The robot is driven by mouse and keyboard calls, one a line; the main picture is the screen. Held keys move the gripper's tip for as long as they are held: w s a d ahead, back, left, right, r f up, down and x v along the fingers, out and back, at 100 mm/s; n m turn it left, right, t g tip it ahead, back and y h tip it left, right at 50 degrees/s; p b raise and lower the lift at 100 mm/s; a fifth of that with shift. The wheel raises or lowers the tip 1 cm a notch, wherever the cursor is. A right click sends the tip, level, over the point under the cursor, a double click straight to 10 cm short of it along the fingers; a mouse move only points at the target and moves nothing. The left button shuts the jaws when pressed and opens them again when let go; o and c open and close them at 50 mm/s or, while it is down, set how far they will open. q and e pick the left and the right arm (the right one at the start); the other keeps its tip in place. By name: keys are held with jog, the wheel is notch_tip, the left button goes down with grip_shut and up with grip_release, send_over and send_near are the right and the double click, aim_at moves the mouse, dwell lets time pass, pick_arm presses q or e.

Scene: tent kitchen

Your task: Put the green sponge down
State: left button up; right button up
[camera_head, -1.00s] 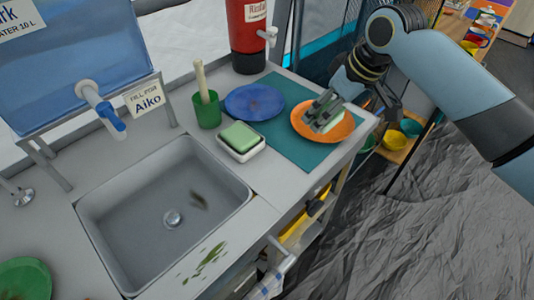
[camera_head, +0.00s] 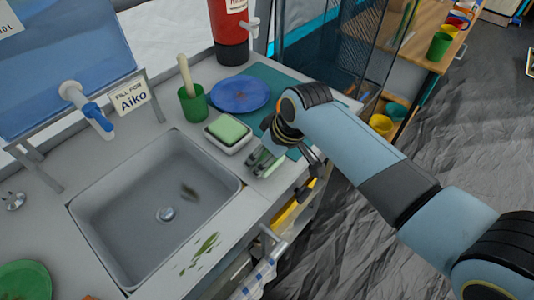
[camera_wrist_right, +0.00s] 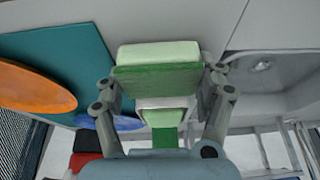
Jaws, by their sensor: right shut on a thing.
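My right gripper (camera_head: 262,165) is shut on a green sponge, low over the grey counter, right of the sink's far corner. In the right wrist view the sponge (camera_wrist_right: 158,78) sits between the two fingers, with a pale green layer and a darker green face. I cannot tell whether it touches the counter. A second green sponge (camera_head: 228,128) lies in a white dish (camera_head: 231,148) just left of my right gripper; the dish also shows beyond the held sponge in the right wrist view (camera_wrist_right: 165,102). My left gripper is out of view.
The grey sink (camera_head: 160,190) is at left. A green cup (camera_head: 193,106) with a wooden handle and a blue plate (camera_head: 240,94) stand behind the dish. An orange plate (camera_wrist_right: 30,90) lies on the teal mat (camera_wrist_right: 72,50); my arm hides it in the head view.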

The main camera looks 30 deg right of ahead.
jog(key=o, duration=1.3)
jog(key=shift+f, duration=0.1)
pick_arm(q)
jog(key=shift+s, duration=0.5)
pick_arm(e)
jog(key=shift+s+r, duration=0.1)
jog(key=shift+r, duration=0.35)
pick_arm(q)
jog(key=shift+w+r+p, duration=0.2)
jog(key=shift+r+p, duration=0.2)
pick_arm(e)
jog(key=v, duration=1.1)
jog(key=shift+r, duration=0.15)
